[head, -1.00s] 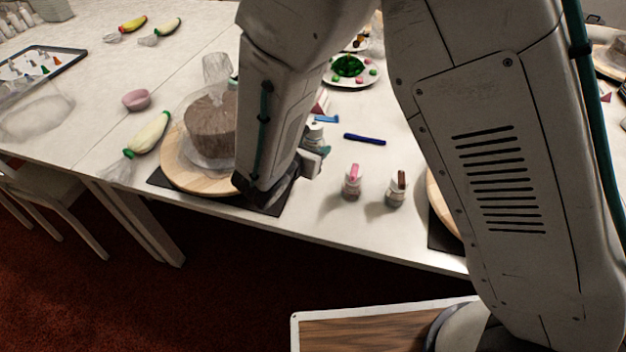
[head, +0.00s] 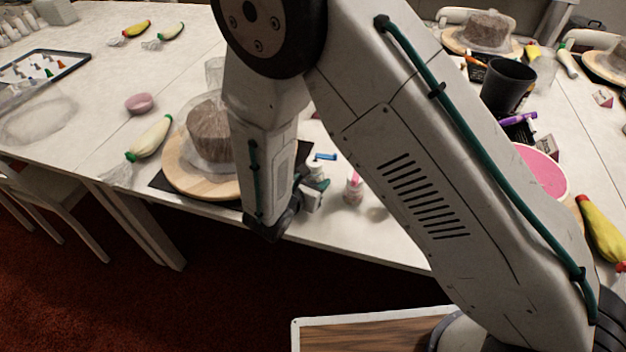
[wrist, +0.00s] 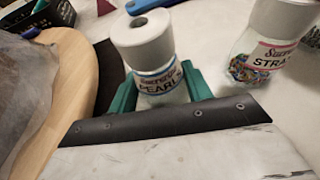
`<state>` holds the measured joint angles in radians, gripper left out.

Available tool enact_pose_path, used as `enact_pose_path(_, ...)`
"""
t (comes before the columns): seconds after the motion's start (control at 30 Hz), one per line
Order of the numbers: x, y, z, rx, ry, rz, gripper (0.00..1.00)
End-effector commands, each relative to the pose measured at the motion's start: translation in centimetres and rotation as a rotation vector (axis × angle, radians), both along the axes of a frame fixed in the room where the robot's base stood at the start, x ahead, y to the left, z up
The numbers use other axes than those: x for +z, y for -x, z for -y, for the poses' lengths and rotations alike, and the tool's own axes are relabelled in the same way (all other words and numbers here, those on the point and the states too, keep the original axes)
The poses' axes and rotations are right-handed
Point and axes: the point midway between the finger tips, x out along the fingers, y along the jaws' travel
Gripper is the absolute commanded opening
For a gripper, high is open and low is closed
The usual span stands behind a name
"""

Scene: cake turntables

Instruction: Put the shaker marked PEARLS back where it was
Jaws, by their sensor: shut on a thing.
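The shaker marked PEARLS (wrist: 157,62) has a round white lid and a blue-edged label in the wrist view. It stands between the green fingers of my gripper (wrist: 160,88), which is shut on it. Its lower end is hidden, so I cannot tell whether it touches the table. In the head view, my gripper (head: 314,192) is near the table's front edge, right of a turntable, and the shaker's pale top (head: 317,171) shows just above it. A second shaker, with a label starting STRA (wrist: 270,50), stands to the right, apart from my gripper.
A wooden turntable (head: 180,178) with a wrapped brown cake (head: 208,135) is close on the left; its edge (wrist: 78,70) shows in the wrist view. A pink-marked shaker (head: 352,190) is just right of my gripper. My arm hides much of the table's middle.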

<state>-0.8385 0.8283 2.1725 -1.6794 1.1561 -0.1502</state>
Motion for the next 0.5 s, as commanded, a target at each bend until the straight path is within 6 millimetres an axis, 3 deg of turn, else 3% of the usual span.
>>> enact_pose_path(0.1,-0.3,0.0,0.01,0.0,0.001,0.0,0.21)
enact_pose_path(0.13,-0.35,0.01,0.01,0.0,0.001,0.0,0.52)
enact_pose_path(0.2,-0.3,0.0,0.01,0.0,0.001,0.0,0.71)
enact_pose_path(0.5,-0.18,0.0,0.0,0.0,0.0,0.0,0.71)
